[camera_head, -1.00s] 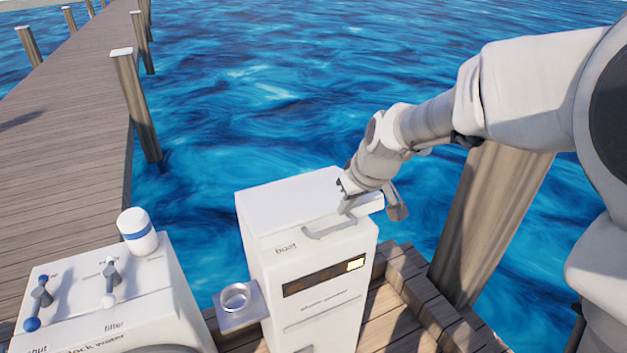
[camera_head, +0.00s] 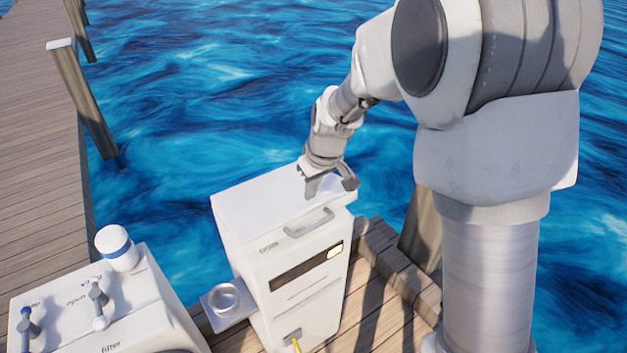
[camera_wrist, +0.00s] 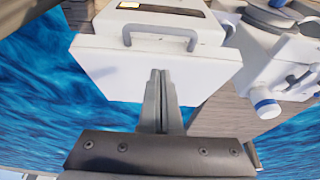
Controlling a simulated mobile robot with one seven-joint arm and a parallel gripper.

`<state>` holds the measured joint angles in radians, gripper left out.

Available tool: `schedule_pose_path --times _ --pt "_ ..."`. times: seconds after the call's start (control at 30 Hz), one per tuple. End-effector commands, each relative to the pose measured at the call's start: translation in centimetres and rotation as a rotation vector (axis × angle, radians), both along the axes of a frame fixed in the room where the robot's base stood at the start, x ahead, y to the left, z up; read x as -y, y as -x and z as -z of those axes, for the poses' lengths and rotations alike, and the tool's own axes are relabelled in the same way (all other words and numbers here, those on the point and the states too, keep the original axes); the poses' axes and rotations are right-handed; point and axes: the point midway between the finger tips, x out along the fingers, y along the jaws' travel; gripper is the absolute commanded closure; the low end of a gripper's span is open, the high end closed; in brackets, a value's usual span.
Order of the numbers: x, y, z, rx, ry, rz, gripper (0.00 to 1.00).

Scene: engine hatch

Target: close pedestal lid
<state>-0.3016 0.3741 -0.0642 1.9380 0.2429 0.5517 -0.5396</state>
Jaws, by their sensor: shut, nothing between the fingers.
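The pedestal (camera_head: 300,280) is a white box with a dark display strip on its front. Its white lid (camera_head: 255,205) lies across the top and looks flat; whether a thin gap remains under it I cannot tell. A grey bar handle (camera_head: 310,222) is at its front edge. My gripper (camera_head: 312,190) is over the lid's right part, behind the handle, fingers pointing down. In the wrist view my gripper (camera_wrist: 158,74) is shut and empty in front of the lid (camera_wrist: 100,68), with the handle (camera_wrist: 160,34) beyond the fingertips. Contact with the lid is unclear.
A white console (camera_head: 110,310) with levers and a blue-banded white knob (camera_head: 118,247) stands at the left. A cup holder (camera_head: 224,298) juts from the pedestal's left side. A wooden dock (camera_head: 40,160) and posts (camera_head: 85,105) border open water.

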Motion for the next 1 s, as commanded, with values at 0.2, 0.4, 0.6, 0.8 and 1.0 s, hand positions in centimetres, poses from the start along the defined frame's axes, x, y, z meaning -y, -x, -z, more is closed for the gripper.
schedule_pose_path --times 0.2,0.4,0.6,0.8,1.0 --pt "-0.5 -0.8 4.1 -0.002 0.002 0.0 1.0" --pt "0.2 0.2 6.3 0.0 0.0 0.001 1.0" --pt "0.4 0.6 7.0 0.001 0.0 0.0 1.0" --pt "0.4 0.6 7.0 0.001 0.0 0.0 1.0" --pt "0.4 0.6 7.3 0.001 0.0 0.0 1.0"
